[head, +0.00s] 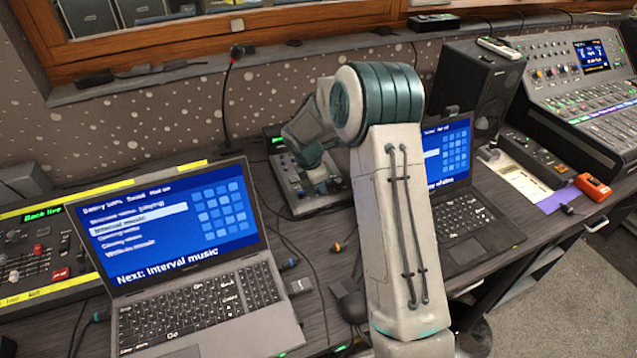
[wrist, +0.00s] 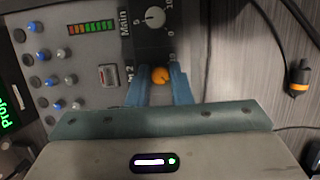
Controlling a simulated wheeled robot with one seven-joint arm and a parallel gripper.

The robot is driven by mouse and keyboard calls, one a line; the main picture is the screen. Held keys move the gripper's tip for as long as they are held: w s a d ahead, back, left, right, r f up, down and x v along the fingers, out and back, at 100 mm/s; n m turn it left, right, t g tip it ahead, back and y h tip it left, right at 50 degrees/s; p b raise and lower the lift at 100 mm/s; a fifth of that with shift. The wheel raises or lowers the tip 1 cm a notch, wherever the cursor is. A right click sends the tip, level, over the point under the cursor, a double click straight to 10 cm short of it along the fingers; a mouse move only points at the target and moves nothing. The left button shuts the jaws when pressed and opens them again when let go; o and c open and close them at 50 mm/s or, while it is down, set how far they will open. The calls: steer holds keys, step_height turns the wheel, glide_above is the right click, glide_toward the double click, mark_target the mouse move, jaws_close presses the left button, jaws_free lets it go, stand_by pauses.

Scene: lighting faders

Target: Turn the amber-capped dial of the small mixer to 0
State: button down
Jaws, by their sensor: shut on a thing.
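The small mixer (head: 297,191) stands on the desk between the two laptops, partly hidden behind my arm. In the wrist view its panel (wrist: 85,85) shows small blue and grey knobs and a level meter. The amber-capped dial (wrist: 160,75) is at the lower right of the panel, between the fingertips of my gripper (wrist: 160,80). The blue fingers are shut on it, and they hide its sides and any pointer. A grey dial (wrist: 155,17) marked Main, with 0 and 10 on its scale, sits above it. In the head view my gripper is hard to make out.
A laptop (head: 185,240) stands open left of the mixer, and another laptop (head: 465,200) right of my arm. A gooseneck microphone (head: 230,85) rises behind. A black speaker (head: 475,90) and a large console (head: 580,85) stand at right. A cable plug (wrist: 298,80) lies beside the mixer.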

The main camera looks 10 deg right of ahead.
steer(key=c, duration=1.3)
jaws_free()
steer(key=shift+s+f, duration=0.1)
steer(key=shift+r, duration=0.4)
steer(key=v, duration=1.3)
steer(key=shift+a, duration=0.2)
